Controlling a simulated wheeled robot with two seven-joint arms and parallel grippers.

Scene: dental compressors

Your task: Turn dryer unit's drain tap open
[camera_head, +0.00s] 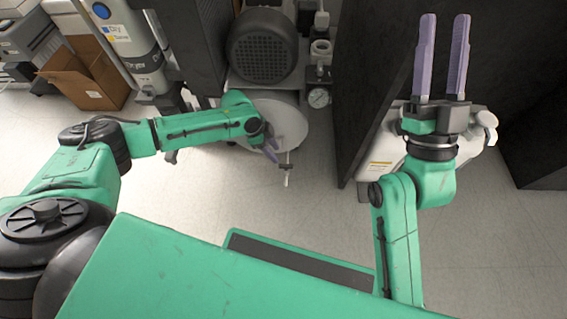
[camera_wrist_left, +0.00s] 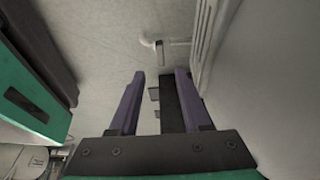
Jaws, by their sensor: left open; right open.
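A small tap (camera_head: 287,168) with a dark body and a pale downward end shows below the round white tank end in the head view. In the left wrist view, a pale pipe with a small grey lever (camera_wrist_left: 160,52) lies beyond the fingertips, roughly between their lines. My left gripper (camera_head: 271,152) is open beside the tap, its purple fingers partly hidden by the wrist; they also show in the left wrist view (camera_wrist_left: 160,74), empty at the tips. My right gripper (camera_head: 443,16) is open and empty, pointing up at the right. I cannot tell whether the tap is open.
A dark motor (camera_head: 262,46) sits above the white tank (camera_head: 285,118), with a pressure gauge (camera_head: 318,97) at its right. A white cylinder labelled "Dry" (camera_head: 135,45) and a cardboard box (camera_head: 88,78) stand at the left. A dark panel (camera_head: 375,75) rises at the right. Floor in front is clear.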

